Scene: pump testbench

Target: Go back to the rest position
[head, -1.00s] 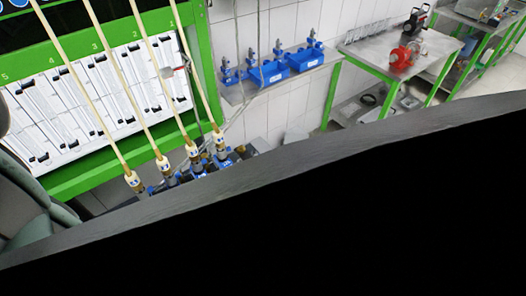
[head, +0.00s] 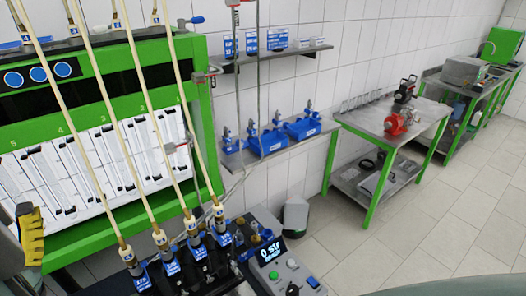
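My gripper does not show in the head view, so its fingers and anything in them are hidden from me. The pump testbench (head: 208,150) has a green frame and fills the left side of the view. Its white panel (head: 85,165) carries rows of tubes numbered along the top. Several cream hoses (head: 115,120) run down across the panel to labelled injectors (head: 195,243) at the bottom. A control box (head: 285,272) with a lit display and buttons stands right of the injectors.
A wall shelf (head: 232,160) holds blue pump parts (head: 268,142). A higher shelf (head: 290,53) carries blue boxes. A metal table (head: 425,115) with green legs bears a red machine (head: 394,124). Tiled floor (head: 440,225) is open at right. A yellow object (head: 31,235) shows at the left edge.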

